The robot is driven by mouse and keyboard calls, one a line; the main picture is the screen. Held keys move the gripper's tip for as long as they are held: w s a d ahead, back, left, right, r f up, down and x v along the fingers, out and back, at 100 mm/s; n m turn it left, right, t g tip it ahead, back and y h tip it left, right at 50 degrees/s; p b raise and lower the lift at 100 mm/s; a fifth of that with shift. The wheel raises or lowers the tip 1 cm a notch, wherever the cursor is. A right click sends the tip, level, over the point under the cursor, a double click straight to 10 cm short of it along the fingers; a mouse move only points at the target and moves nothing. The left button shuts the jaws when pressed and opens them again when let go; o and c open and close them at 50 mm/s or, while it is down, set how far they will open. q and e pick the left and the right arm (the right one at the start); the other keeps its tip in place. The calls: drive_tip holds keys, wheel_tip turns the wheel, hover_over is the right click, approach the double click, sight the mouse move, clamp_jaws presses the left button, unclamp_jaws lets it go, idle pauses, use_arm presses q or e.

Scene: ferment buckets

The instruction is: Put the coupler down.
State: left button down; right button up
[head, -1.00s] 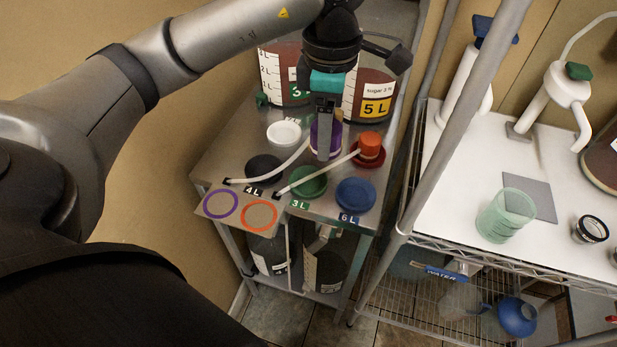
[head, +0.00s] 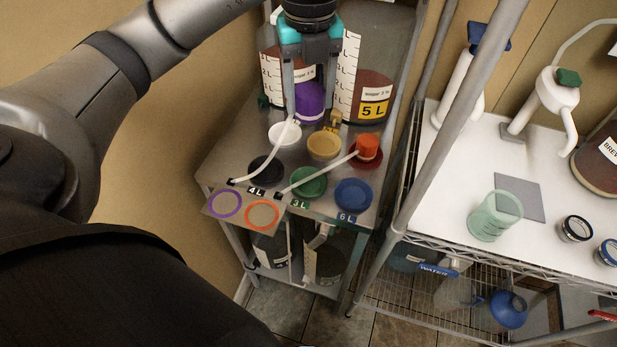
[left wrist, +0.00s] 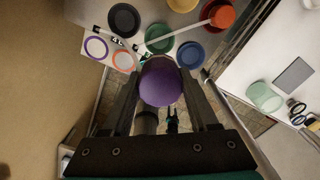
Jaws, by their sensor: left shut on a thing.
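The purple coupler (head: 310,101) is between the two fingers of my left gripper (head: 311,108), which is shut on it in front of the marked buckets. It looks held above the steel cart top. A white hose (head: 272,158) runs from it down to the cart's front edge. In the left wrist view the coupler (left wrist: 162,83) fills the gap between the fingers (left wrist: 164,98). A purple ring (head: 224,204) and an orange ring (head: 262,215) mark a plate at the cart's front left. What looks like my right gripper (left wrist: 173,120) shows small and dark in the left wrist view.
The orange coupler (head: 367,146) stands on a red lid (head: 369,160) with its own hose. White (head: 285,133), tan (head: 323,146), black (head: 266,170), green (head: 308,183) and blue (head: 353,195) lids crowd the cart. A rack post (head: 455,125) stands to the right.

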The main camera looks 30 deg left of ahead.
use_arm(q)
drive_tip(key=shift+n, duration=0.4)
drive_tip(key=shift+f, duration=0.15)
wheel_tip(320, 180, down, 14)
drive_tip(key=shift+a+f+b, duration=0.1)
drive_tip(key=shift+f+b, duration=0.15)
drive_tip(key=shift+b, duration=0.9)
drive_tip(key=shift+f, duration=2.5)
drive_tip(key=shift+f+b, duration=0.15)
drive_tip(key=shift+b, duration=0.2)
drive_tip(key=shift+c, duration=0.8)
unclamp_jaws()
